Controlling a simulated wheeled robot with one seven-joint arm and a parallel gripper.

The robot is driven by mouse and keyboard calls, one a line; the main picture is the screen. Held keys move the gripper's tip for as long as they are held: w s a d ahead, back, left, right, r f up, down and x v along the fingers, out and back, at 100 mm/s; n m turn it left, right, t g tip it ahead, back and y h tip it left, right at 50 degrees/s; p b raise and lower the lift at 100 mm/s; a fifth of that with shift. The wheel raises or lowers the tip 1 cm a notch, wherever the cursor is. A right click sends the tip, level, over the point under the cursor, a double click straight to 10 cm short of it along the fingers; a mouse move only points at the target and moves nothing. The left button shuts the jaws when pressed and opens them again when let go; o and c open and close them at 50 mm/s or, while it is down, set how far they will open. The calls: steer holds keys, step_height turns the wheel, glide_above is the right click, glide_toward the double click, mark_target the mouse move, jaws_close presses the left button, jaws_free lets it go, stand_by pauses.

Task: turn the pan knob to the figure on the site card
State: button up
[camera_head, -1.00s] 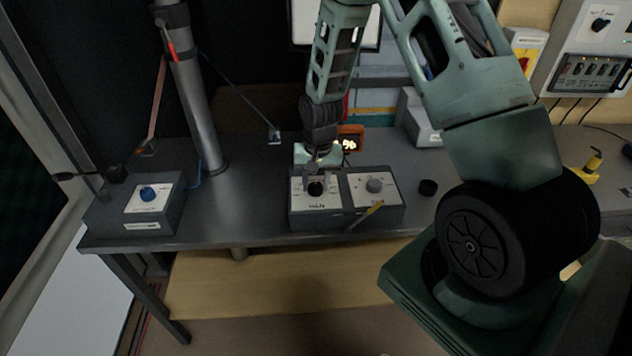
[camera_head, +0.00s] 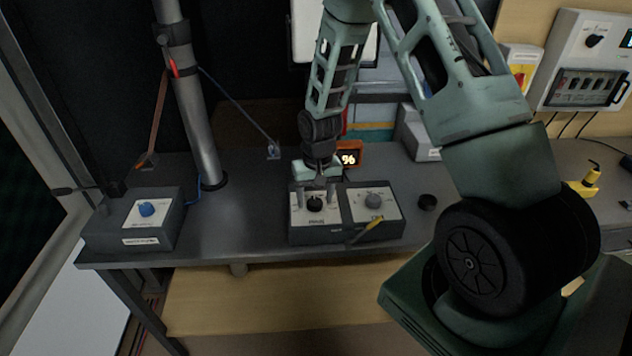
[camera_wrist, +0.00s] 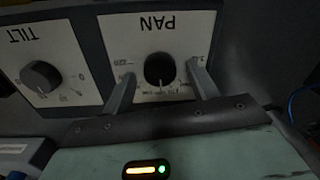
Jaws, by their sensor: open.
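The pan knob (camera_head: 315,204) is black and sits on the left white panel of the grey control box (camera_head: 318,235). In the wrist view the pan knob (camera_wrist: 160,69) shows under the upside-down word PAN, with scale marks around it too small to read. My gripper (camera_head: 316,194) is open above the panel. Its two fingers (camera_wrist: 162,90) stand apart on either side of the knob, with visible gaps. I cannot make out a site card with a readable figure.
A blue-knobbed box (camera_head: 137,222) and a pole (camera_head: 200,120) are left.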

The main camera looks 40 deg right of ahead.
mark_target(319, 200)
step_height(319, 200, up, 17)
steer(key=b, duration=0.1)
steer(key=shift+s+d+b, duration=0.2)
steer(key=shift+d+b, duration=0.15)
steer(key=shift+d, duration=0.05)
stand_by(0.4)
steer(key=s+a+r+n, duration=0.1)
steer(key=s+a+n, duration=0.3)
steer(key=a, duration=0.5)
steer(key=s+a+r+n, duration=0.1)
steer(key=s+a+n, duration=0.1)
steer(key=s+a, duration=0.5)
steer(key=s+a+n, duration=0.6)
steer(key=s+a, duration=0.4)
steer(key=s, duration=0.3)
steer(key=shift+r, duration=0.15)
